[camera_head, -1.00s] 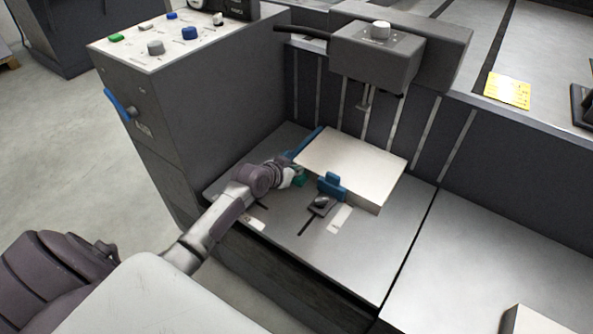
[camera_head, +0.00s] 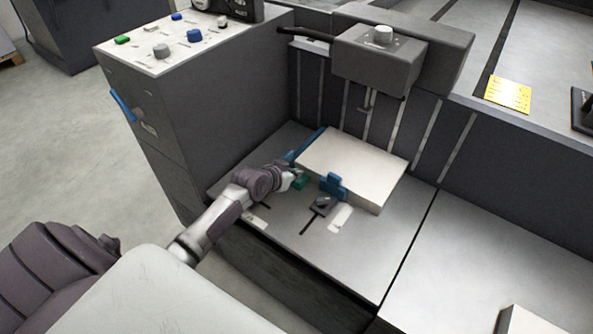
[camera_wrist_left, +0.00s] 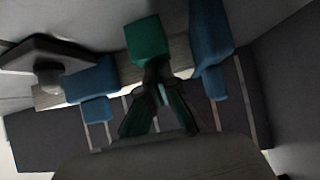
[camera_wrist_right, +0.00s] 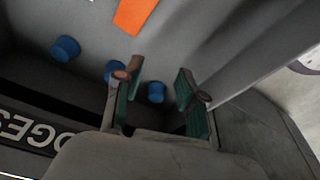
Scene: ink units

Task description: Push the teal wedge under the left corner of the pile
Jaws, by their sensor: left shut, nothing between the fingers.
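The pile (camera_head: 352,163) is a pale, flat stack between a long blue guide (camera_head: 306,146) on its left and a small blue stop (camera_head: 333,186) at its front. The teal wedge (camera_head: 302,182) lies on the grey table by the pile's left front corner. It also shows as a teal block in the left wrist view (camera_wrist_left: 147,42). My left gripper (camera_head: 292,178) is shut and empty, with its fingertips right at the wedge; I cannot tell whether they touch. In the right wrist view my right gripper (camera_wrist_right: 158,82) is open and empty.
A dark clamp-like piece (camera_head: 322,204) sits in front of the blue stop. A grey machine head (camera_head: 378,55) overhangs the pile's back. A control cabinet (camera_head: 200,110) stands at left. The right wrist view shows blue knobs (camera_wrist_right: 65,48) and an orange strip (camera_wrist_right: 134,14).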

